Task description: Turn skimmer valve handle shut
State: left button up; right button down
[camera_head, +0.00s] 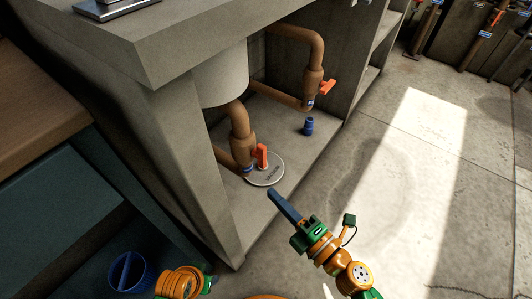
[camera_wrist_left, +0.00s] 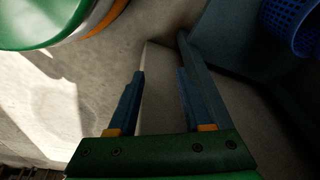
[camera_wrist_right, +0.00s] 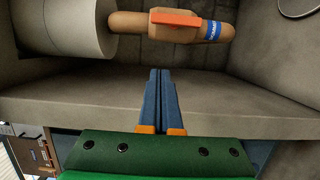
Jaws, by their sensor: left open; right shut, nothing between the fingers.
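The near valve has a red-orange handle (camera_head: 262,156) on a brown pipe (camera_head: 239,122), with a blue tag (camera_head: 247,169) below it. In the right wrist view the handle (camera_wrist_right: 175,17) lies along the pipe, beside the blue tag (camera_wrist_right: 211,30). A second valve with a red-orange handle (camera_head: 327,87) is farther back; which one is the skimmer valve I cannot read. My right gripper (camera_head: 272,193) is shut and empty, in front of the near valve and apart from it. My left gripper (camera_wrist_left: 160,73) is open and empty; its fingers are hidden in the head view.
A concrete housing (camera_head: 185,110) encloses the valves, with a white cylinder (camera_head: 222,80) above the near pipe. A round grey disc (camera_head: 272,176) and a small blue fitting (camera_head: 308,126) are on its floor. A blue basket (camera_head: 130,270) stands lower left. The floor at right (camera_head: 420,200) is clear.

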aim_at(259, 155)
pick_arm(q)
jog(key=shift+w+b+v, duration=0.2)
jog(key=shift+b+v, duration=0.2)
jog(key=shift+v, duration=0.45)
pick_arm(e)
jog(key=shift+w+a+r, duration=0.1)
jog(key=shift+w+a, duration=0.45)
jog(key=shift+w, duration=1.1)
jog(key=shift+w+a+f, duration=0.1)
jog(key=shift+w+a, duration=0.5)
jog(key=shift+w, duration=1.05)
jog(key=shift+w+a+r, duration=0.1)
jog(key=shift+w+a, duration=0.45)
jog(key=shift+w, duration=1.1)
